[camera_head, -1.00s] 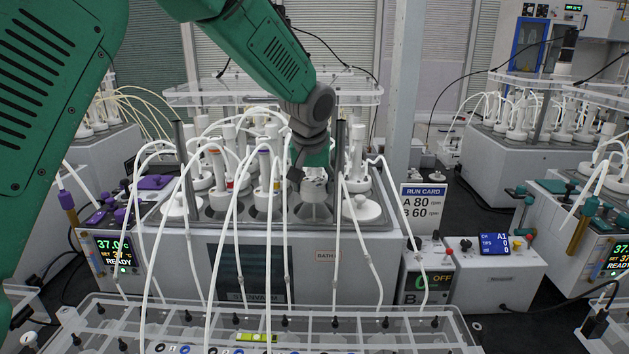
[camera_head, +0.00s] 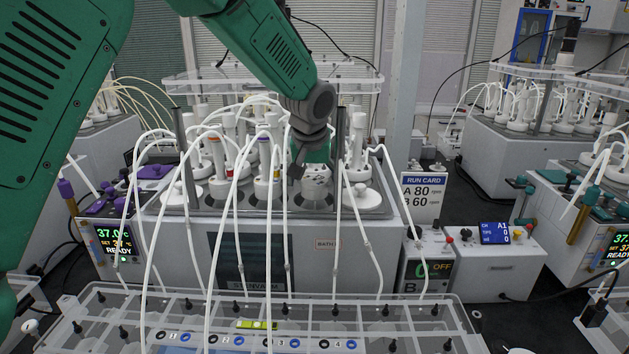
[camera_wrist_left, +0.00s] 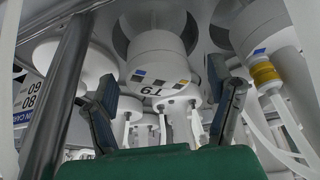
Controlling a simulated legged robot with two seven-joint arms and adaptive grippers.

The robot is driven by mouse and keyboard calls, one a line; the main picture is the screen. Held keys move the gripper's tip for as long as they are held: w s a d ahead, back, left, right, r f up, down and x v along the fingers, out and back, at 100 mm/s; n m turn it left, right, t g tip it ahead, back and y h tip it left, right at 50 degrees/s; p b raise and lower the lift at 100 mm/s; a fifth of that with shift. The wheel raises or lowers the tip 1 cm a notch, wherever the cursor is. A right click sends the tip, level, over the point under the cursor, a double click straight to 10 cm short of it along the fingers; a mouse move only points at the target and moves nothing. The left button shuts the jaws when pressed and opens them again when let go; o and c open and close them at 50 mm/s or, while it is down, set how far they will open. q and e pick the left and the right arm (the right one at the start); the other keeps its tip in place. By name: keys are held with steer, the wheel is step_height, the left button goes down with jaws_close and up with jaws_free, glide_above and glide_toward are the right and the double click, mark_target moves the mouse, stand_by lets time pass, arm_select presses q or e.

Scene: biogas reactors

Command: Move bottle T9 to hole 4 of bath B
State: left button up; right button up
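Bottle T9 (camera_wrist_left: 158,65) is a white capped bottle with dark blue, yellow and grey marks, its T9 label upside down in the left wrist view. In the head view it (camera_head: 316,182) stands at a round opening of the centre bath (camera_head: 300,235); how deep it sits is unclear. My left gripper (camera_head: 308,160) is at its top. In the left wrist view the gripper's fingers (camera_wrist_left: 162,108) are spread wide on either side of the bottle's outline; no finger contact is clear. The bath's sign reads "BATH", its letter illegible. Hole numbers are not readable. My right gripper is not in view.
A white lid (camera_head: 363,197) sits right of the bottle. Several tubed bottles crowd the left, one with a yellow band (camera_wrist_left: 265,73). A metal post (camera_head: 338,150) stands close by. A clear rack (camera_head: 395,312) with numbered positions lies in front.

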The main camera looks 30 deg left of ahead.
arm_select(q)
steer(key=shift+f, duration=0.1)
steer(key=shift+r, duration=0.25)
step_height(320, 180, up, 10)
steer(key=shift+f, duration=0.25)
stand_by(0.6)
